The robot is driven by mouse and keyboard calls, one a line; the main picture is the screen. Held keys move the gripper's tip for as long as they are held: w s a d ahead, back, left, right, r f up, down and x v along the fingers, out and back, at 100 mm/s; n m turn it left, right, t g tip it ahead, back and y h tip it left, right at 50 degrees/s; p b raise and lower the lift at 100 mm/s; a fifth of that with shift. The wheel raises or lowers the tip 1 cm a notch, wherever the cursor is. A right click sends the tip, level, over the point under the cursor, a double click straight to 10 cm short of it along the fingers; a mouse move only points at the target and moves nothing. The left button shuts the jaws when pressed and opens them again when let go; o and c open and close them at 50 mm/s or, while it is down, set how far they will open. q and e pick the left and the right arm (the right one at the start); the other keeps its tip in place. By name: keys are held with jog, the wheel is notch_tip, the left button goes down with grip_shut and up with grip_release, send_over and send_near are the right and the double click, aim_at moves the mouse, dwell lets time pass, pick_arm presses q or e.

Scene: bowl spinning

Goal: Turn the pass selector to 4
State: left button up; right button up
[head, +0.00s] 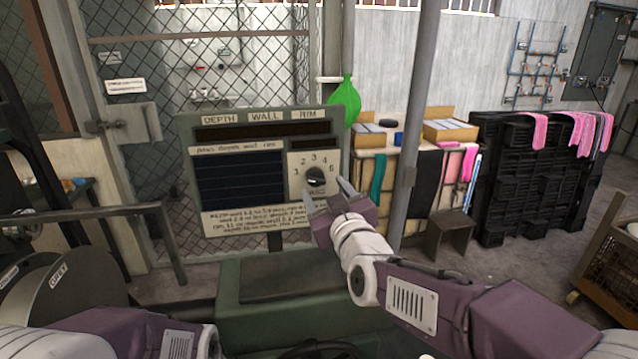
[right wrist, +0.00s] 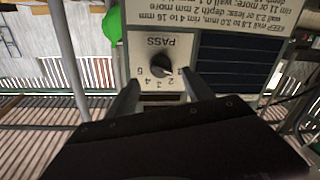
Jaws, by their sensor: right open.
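The pass selector is a dark round knob (head: 316,177) on a pale plate with numbers 1 to 5 arced over it, at the right of the green-grey gauge panel (head: 186,150). Its pointer setting is too small to read. My right gripper (head: 326,191) is open and empty in front of the knob, its fingers pointing at the plate. In the right wrist view, upside down, the knob (right wrist: 162,65) sits beyond and between the two open fingers (right wrist: 160,92), which appear apart from it. My left arm shows at the bottom left, but its gripper is out of view.
A green balloon-like thing (head: 344,101) hangs at the panel's upper right. A grey post (head: 413,110) stands to the right, beside a shelf with boxes (head: 450,131) and black crates (head: 520,180). A green machine body (head: 230,305) lies below the panel.

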aim_at(318, 181)
jog(key=x, duration=0.5)
jog(key=shift+f, duration=0.15)
pick_arm(q)
jog(key=shift+r, duration=0.25)
